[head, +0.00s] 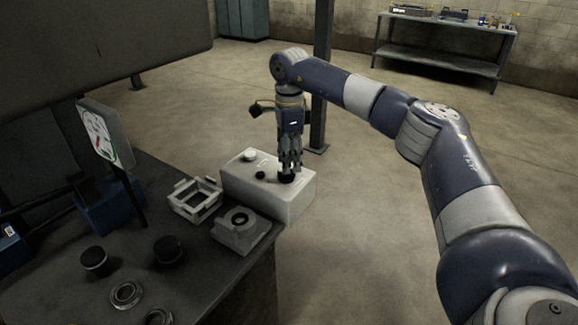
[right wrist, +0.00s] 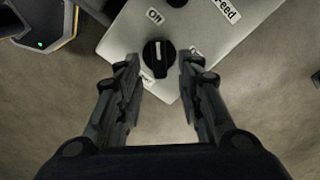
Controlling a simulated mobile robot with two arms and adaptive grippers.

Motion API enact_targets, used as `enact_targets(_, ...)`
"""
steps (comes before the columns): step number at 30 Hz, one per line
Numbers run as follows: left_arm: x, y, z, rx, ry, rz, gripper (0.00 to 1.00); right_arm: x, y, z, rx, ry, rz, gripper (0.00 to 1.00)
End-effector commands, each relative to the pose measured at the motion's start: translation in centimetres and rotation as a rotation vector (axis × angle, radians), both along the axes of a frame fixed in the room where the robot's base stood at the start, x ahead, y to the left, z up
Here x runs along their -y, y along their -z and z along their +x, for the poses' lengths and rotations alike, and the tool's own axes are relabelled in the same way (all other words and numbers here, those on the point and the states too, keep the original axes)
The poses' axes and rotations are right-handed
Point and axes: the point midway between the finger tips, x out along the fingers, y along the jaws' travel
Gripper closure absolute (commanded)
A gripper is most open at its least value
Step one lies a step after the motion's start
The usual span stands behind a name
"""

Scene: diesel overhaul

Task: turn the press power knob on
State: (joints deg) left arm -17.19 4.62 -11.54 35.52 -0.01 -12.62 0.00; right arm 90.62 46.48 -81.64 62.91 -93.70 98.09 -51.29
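The pale control box (head: 268,190) stands at the right edge of the dark bench. Its black power knob (head: 286,178) is near the right end, partly hidden by my right gripper (head: 289,168), which points straight down just above it. In the right wrist view the knob (right wrist: 158,57) has a white pointer line aimed up toward the "Off" label (right wrist: 155,16). Another label (right wrist: 194,53), partly hidden by the right finger, sits to its right. My right gripper (right wrist: 160,66) is open, with one fingertip on each side of the knob and gaps between. My left gripper is not in view.
Other controls (head: 260,175) are on the box. A white frame (head: 195,199) and a grey fixture (head: 240,229) stand beside it. Dark cylinders (head: 168,250) and metal rings (head: 126,294) lie nearer. A gauge (head: 100,133) stands at left. Open floor lies right of the box.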

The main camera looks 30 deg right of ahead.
Motion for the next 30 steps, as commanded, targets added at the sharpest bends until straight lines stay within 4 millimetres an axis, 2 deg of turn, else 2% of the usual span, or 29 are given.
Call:
enact_targets(3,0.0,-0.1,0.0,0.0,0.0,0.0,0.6,0.0,1.7,-0.1,-0.002,0.0,0.0,0.66)
enact_targets(6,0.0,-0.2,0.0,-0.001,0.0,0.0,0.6,0.0,2.5,0.0,0.0,0.0,0.0,0.66)
enact_targets(17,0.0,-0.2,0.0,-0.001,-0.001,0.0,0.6,0.0,3.0,0.0,0.0,0.0,0.001,0.66)
enact_targets(21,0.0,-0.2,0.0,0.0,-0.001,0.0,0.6,0.0,3.0,0.0,0.0,0.0,0.001,0.98)
enact_targets(22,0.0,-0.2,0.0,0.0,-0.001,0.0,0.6,0.0,3.0,0.0,0.0,0.0,0.001,1.0)
enact_targets(30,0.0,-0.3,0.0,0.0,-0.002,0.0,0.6,-0.1,3.0,0.0,0.0,0.006,0.001,1.0)
